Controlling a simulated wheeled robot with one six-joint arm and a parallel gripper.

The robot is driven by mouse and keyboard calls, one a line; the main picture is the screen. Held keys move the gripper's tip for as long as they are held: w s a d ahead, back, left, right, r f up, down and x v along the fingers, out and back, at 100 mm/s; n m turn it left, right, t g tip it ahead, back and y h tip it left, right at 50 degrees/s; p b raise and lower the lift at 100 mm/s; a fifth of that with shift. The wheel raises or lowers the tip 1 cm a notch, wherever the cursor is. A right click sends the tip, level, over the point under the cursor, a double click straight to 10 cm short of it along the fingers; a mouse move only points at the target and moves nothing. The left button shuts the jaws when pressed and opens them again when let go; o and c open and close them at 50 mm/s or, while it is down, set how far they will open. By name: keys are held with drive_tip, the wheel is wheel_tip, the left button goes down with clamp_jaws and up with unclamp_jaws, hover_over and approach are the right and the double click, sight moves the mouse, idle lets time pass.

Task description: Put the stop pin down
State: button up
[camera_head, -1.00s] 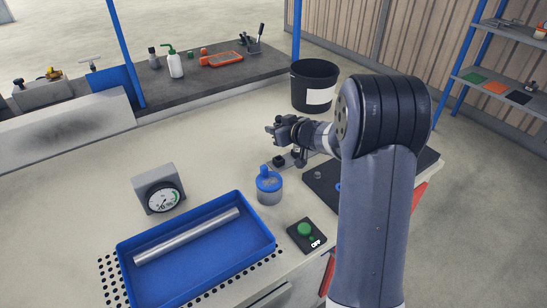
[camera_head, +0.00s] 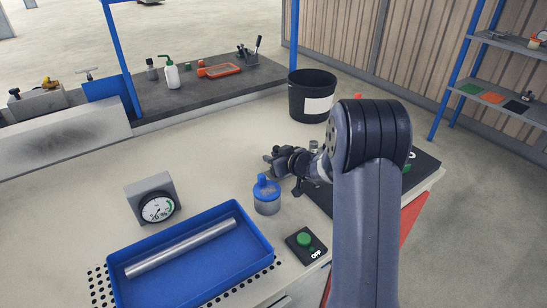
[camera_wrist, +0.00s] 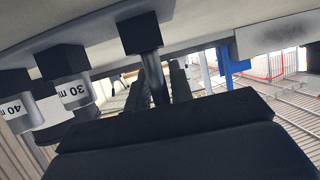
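My gripper (camera_head: 275,161) hangs low over the bench behind the blue-lidded jar in the head view. Part of it hides the small dark holders there. In the wrist view, which shows the bench at the top, a dark post (camera_wrist: 155,77) runs between a black block (camera_wrist: 141,33) and my dark gripper parts (camera_wrist: 180,80). I cannot tell whether this post is the stop pin or whether my fingers close on it. Two grey cylinders in black blocks stand beside it, one labelled 30 (camera_wrist: 72,93) and one labelled 40 (camera_wrist: 18,112).
The blue-lidded jar (camera_head: 266,200) stands close in front of my gripper. A blue tray (camera_head: 190,296) holds a metal rod (camera_head: 182,248). A dial gauge (camera_head: 157,207), a green button box marked OFF (camera_head: 305,243) and a black bin (camera_head: 297,98) stand around. The bench's left middle is clear.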

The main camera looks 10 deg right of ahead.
drive_tip(key=o, duration=0.4)
drive_tip(key=shift+r, duration=0.15)
drive_tip(key=shift+s+d+r, duration=0.1)
drive_tip(key=shift+s+r, duration=0.05)
drive_tip(key=p+v, duration=0.2)
drive_tip(key=v, duration=0.9)
drive_tip(key=shift+s+d+r, duration=0.1)
drive_tip(key=shift+s+r, duration=0.05)
drive_tip(key=shift+s, duration=0.1)
